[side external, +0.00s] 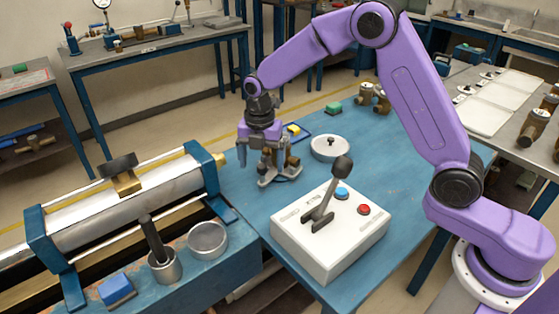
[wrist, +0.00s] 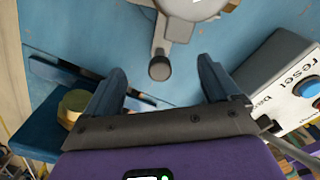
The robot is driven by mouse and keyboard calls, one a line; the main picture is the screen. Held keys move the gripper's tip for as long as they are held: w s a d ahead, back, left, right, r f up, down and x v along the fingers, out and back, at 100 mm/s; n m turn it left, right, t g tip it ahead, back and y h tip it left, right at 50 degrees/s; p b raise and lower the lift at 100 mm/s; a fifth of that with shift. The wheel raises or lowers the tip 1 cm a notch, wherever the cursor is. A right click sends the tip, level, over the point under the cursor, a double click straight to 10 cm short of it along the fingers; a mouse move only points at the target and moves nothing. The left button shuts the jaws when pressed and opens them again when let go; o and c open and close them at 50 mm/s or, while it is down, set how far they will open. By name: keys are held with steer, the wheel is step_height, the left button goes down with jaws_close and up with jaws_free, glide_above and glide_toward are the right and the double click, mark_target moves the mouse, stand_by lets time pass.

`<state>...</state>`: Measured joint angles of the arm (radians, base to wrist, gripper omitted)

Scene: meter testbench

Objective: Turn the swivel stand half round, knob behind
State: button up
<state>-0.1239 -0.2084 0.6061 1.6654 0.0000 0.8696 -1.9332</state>
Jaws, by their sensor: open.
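The swivel stand (side external: 284,179) is a pale grey base on the blue table, with a brass-coloured part on it. My gripper hides much of it. In the wrist view its round pale body (wrist: 188,8) shows at the top edge, cut off by the frame. A short arm runs from it toward my gripper and ends in a dark round knob (wrist: 159,68). My gripper (side external: 262,163) points down over the near part of the stand. In the wrist view the open fingers (wrist: 163,74) lie on either side of the knob, with gaps showing. I cannot tell the height difference.
A white control box (side external: 330,235) with a lever and blue and red buttons stands in front and to the right. A metal cylinder rig (side external: 125,205) occupies the left. Clear blue tabletop (side external: 395,150) lies to the right.

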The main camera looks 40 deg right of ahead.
steer(key=c, duration=0.4)
steer(key=shift+s, duration=0.15)
steer(key=shift+c, duration=0.2)
steer(key=shift+s+d, duration=0.3)
steer(key=shift+s, duration=0.3)
steer(key=shift+s+d, duration=0.1)
steer(key=shift+s, duration=0.1)
